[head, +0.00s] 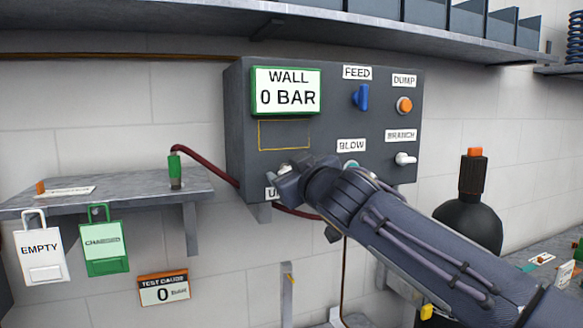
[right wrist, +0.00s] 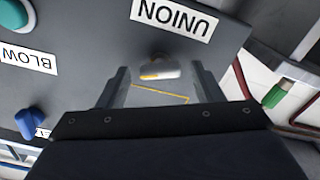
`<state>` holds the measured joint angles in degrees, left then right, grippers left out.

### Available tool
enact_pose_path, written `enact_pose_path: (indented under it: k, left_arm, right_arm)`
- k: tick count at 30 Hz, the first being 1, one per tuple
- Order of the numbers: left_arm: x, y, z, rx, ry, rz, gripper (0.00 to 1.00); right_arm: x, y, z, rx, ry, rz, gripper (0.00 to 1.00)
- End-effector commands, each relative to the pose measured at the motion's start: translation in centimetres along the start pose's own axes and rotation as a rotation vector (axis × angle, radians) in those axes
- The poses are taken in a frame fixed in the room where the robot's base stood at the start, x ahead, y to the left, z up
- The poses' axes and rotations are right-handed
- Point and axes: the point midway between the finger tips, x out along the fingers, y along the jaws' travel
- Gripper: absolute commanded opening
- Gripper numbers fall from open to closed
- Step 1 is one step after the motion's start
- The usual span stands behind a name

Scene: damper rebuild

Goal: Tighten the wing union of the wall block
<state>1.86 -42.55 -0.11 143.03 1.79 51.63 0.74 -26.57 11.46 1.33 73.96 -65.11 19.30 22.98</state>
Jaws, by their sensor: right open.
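The wall block (head: 324,68) is a dark grey box on the wall, with a green-framed display reading "WALL 0 BAR" (head: 285,91). The wing union (right wrist: 158,70) is a small pale metal piece with an orange mark, beside the "UNION" label (right wrist: 173,18) in the right wrist view. My right gripper (head: 284,174) is at the block's lower left and hides most of the union and its label in the head view. In the right wrist view its two fingers stand open on either side of the union, with gaps visible. My left gripper is not in view.
The block also carries a blue feed knob (head: 361,97), an orange dump button (head: 404,105) and a white branch lever (head: 405,159). A dark red hose (head: 208,161) runs to the block from a green fitting (head: 175,171) on the left shelf (head: 145,181). A black bottle (head: 470,222) stands right.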

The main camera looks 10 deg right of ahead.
Motion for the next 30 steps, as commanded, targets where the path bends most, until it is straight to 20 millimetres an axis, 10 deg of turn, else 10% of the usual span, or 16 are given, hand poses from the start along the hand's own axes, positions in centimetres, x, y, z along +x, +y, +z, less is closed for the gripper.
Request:
enact_pose_path:
  k: [5,15,30]
  left_arm:
    - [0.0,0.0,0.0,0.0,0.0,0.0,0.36]
    - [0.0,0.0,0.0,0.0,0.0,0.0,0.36]
    - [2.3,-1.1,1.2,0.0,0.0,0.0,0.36]
  right_arm:
    - [0.0,0.0,0.1,0.0,0.0,0.0,0.59]
    - [0.0,0.0,0.1,0.0,-0.001,0.0,0.15]
    - [0.0,-0.1,0.5,0.168,0.0,0.0,0.15]
